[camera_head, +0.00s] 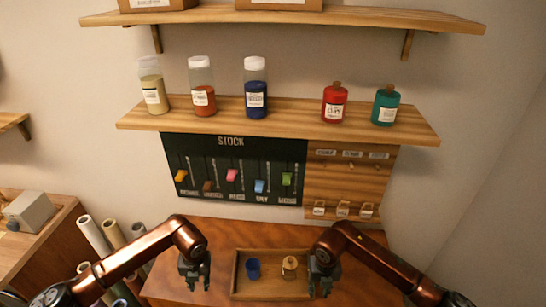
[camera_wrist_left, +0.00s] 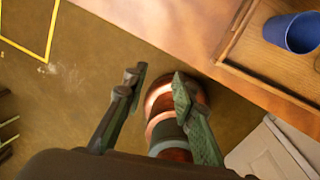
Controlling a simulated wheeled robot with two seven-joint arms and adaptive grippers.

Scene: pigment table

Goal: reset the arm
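My left gripper (camera_head: 197,283) hangs over the left part of the wooden table (camera_head: 215,235), to the left of the tray (camera_head: 236,275). In the left wrist view its two fingers (camera_wrist_left: 158,85) are apart with nothing held between them. My right gripper (camera_head: 321,290) hangs just beside the tray's right edge, its fingers apart and empty. Both copper arms are bent, with the grippers pointing down.
Behind, a stock board (camera_head: 232,160) hangs below a shelf (camera_head: 220,118) with several pigment jars. Rolled tubes (camera_head: 95,236) stand at the left.

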